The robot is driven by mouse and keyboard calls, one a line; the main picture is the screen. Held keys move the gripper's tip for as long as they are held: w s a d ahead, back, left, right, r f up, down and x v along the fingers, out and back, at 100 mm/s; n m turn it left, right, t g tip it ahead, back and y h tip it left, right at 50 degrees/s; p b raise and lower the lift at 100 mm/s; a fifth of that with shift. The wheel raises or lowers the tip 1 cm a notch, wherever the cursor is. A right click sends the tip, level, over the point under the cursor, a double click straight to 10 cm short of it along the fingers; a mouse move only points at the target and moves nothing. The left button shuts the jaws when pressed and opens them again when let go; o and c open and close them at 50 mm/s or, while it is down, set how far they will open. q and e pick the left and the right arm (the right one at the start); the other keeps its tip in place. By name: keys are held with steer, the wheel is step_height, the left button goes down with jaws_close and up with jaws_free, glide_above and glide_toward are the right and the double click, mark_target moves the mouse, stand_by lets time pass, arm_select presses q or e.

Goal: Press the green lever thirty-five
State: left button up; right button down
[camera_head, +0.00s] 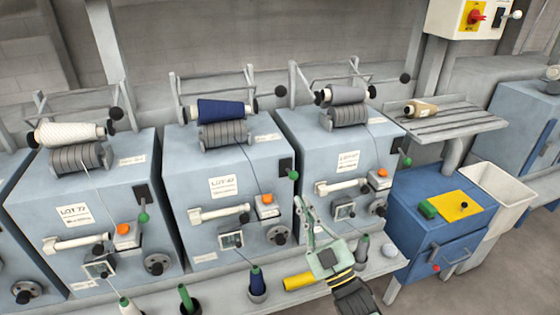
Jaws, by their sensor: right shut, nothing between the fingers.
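Three blue-grey winding machines each carry a dark plate with a green-knobbed lever. The left lever (143,217), middle lever (293,174) and right lever (407,161) sit at the right side of their machine fronts. The left label (74,213) appears to read LOT 77; the middle label (223,186) and right label (348,161) are too small to read surely. My right gripper (304,208) is shut and empty, pointing up in front of the gap between the middle and right machines. It is below the middle lever and apart from it. My left gripper is not in view.
A shelf (225,295) below the machines holds green, blue and grey cones and a yellow tube (298,281). Orange buttons and cranks project from the machine fronts. A blue cabinet (415,220), a white bin (492,205) and a slatted stand (455,122) are at right.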

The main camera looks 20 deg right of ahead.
step_height(320, 180, up, 6)
steer(key=p, duration=0.3)
glide_above(293, 177)
steer(key=s+a, duration=0.3)
steer(key=s, duration=0.1)
steer(key=f, duration=0.1)
steer(key=d+f, duration=0.1)
steer(key=f, duration=0.1)
steer(key=shift+w+d, duration=0.35)
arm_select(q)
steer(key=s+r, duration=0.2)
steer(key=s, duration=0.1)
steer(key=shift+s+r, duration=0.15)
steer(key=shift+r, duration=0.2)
arm_select(e)
steer(key=shift+w+d+f, duration=0.1)
steer(key=shift+d+f, duration=0.05)
steer(key=shift+f, duration=0.15)
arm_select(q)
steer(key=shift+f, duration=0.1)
